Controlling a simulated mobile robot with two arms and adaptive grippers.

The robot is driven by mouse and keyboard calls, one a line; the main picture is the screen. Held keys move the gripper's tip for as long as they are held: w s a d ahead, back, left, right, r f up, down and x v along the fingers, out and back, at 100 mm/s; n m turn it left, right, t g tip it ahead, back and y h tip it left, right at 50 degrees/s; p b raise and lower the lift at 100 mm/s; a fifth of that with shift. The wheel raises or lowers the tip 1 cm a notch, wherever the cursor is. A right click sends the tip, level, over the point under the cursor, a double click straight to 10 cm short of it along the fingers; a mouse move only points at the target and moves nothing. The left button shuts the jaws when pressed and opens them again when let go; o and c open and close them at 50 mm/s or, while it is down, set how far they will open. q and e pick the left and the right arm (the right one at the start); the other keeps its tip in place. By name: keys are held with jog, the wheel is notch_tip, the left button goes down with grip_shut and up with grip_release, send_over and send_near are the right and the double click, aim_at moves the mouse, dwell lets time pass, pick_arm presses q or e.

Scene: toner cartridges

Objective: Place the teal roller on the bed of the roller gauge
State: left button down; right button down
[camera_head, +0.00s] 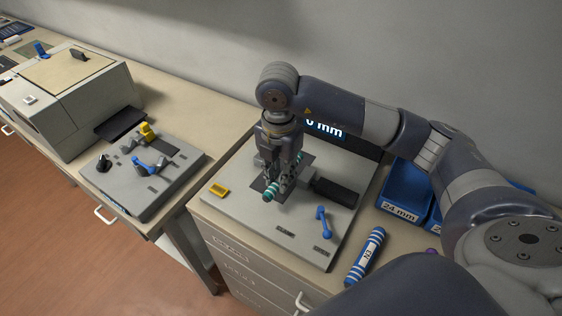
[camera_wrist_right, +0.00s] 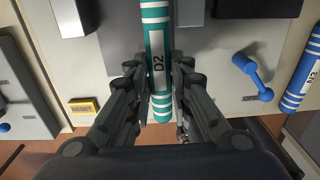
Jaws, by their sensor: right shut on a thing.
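The teal roller (camera_head: 270,194) has white stripes and a label reading D2 in the right wrist view (camera_wrist_right: 157,75). My right gripper (camera_head: 282,178) is shut on it, with one finger on each side of the roller in the right wrist view (camera_wrist_right: 159,80). The roller is over the grey roller gauge (camera_head: 298,236), above its dark plate (camera_head: 306,160). I cannot tell whether the roller touches the bed, as the gripper covers much of it. The gauge's display (camera_head: 326,129) is partly hidden by my arm. My left gripper is out of view.
The gauge carries a blue lever (camera_head: 322,222), a black block (camera_head: 335,192) and a yellow reset button (camera_head: 219,190). A blue roller marked N3 (camera_head: 366,256) lies to its right, near blue bins (camera_head: 404,190). Another grey device (camera_head: 140,185) stands on the left bench.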

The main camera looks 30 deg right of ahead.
jog(key=w+d, duration=0.1)
jog(key=w+p, duration=0.1)
jog(key=w, duration=0.1)
jog(key=w+d, duration=0.1)
jog(key=w, duration=0.1)
jog(key=shift+d+f, duration=0.2)
jog(key=shift+d, duration=0.15)
jog(key=shift+f, duration=0.1)
notch_tip(320, 180, down, 3)
jog(key=shift+p, duration=1.05)
jog(key=shift+f, duration=0.2)
jog(key=shift+f, duration=0.1)
jog(key=c, duration=1.9)
grip_release()
jog(key=shift+f, duration=0.1)
jog(key=o, duration=0.4)
jog(key=shift+o, duration=0.2)
